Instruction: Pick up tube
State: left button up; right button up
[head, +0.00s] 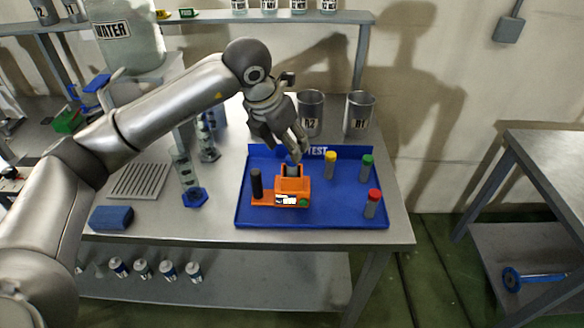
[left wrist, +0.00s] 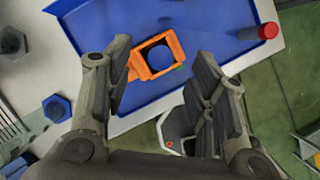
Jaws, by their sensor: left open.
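Several capped tubes are in view, on or over the blue tray (head: 330,215) marked TEST. A yellow-capped tube (head: 330,165), a green-capped tube (head: 366,168) and a red-capped tube (head: 371,203) stand on it. The red one also shows in the left wrist view (left wrist: 262,32). An orange device (head: 293,186) stands on the tray, with a blue-topped piece in its opening (left wrist: 156,57). My left gripper (head: 295,152) is open and empty, just above the orange device. In the left wrist view its fingers (left wrist: 162,55) are on either side of the device. My right gripper is out of view.
Two metal cups labelled A2 (head: 311,112) and B1 (head: 358,113) stand behind the tray. Glass cylinders with blue bases (head: 194,195), a grey rack (head: 140,181) and a blue block (head: 111,217) are left of it. The tray's front right is mostly clear.

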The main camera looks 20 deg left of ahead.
aim_at(292, 171)
pick_arm(q)
jog(key=x, duration=0.2)
jog(key=p+x, duration=0.2)
jog(key=x, duration=0.1)
jog(key=shift+s+f, duration=0.2)
jog(key=shift+f, duration=0.15)
jog(key=shift+w+d+f, duration=0.1)
jog(key=shift+w+f, duration=0.05)
jog(key=shift+f, duration=0.1)
jog(key=c, duration=1.1)
